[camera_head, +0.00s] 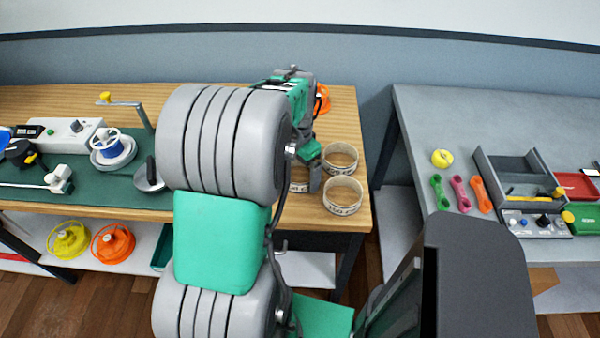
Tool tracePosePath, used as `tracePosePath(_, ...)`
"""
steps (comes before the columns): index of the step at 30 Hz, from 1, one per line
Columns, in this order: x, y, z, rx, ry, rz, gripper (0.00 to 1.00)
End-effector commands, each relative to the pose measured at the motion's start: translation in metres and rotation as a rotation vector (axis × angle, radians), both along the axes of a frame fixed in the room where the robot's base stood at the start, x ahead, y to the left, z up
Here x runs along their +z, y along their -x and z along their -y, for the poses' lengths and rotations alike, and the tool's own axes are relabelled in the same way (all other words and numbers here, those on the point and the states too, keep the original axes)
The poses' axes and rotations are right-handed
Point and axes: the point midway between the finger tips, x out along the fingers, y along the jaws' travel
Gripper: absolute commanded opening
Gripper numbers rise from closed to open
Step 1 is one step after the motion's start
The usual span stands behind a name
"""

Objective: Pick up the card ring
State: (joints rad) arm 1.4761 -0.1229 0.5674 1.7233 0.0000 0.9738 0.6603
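Three beige card rings with dark print stand on the right end of the wooden bench: one at the back (341,157), one at the front right (343,195), and one at the left (299,186), mostly hidden behind my arm and gripper. My gripper (314,178) points down at the left ring, its grey finger end overlapping that ring's right side in the picture. I cannot tell whether it touches the ring. The finger gap is hidden, so I cannot see whether it is open or shut.
An orange spool (322,100) is behind my gripper. A green mat (100,178) with a white device and a white reel lies left on the wooden bench (344,120). A gap separates it from the grey table (425,115), which holds colored straps and a tray.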

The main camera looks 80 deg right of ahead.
Motion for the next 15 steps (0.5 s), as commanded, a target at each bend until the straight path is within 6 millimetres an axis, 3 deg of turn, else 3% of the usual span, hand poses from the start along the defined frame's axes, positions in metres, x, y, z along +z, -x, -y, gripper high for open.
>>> tracePosePath(15,0.0004,-0.0002,-0.0001,0.001,0.0,0.0,0.57)
